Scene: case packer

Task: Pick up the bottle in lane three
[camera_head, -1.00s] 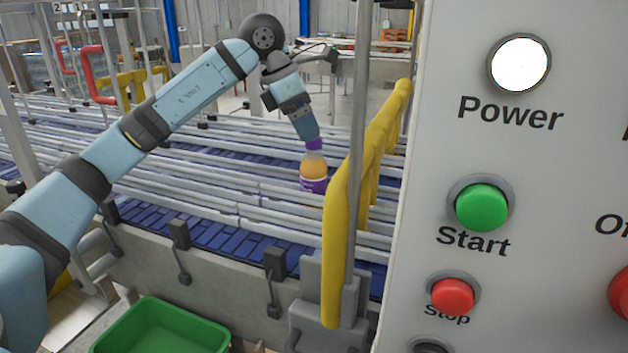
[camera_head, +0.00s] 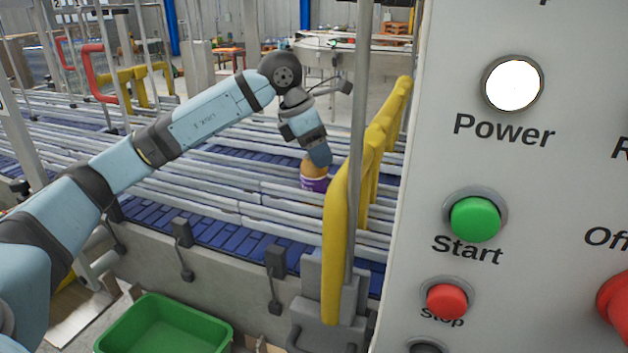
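The bottle (camera_head: 314,182), with orange contents and a purple label, stands upright in a conveyor lane between metal rails, left of a yellow guard bar. I cannot tell which lane number this is. My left gripper (camera_head: 319,158) is over the bottle's top, and its fingers hide the cap and neck. Whether the fingers are closed on the bottle cannot be seen. My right gripper is not in view.
The conveyor (camera_head: 215,232) has blue belts and several metal rails. A yellow guard bar (camera_head: 336,255) and grey post stand just right of the bottle. A control panel (camera_head: 560,190) fills the right side. A green bin (camera_head: 165,330) is below the conveyor.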

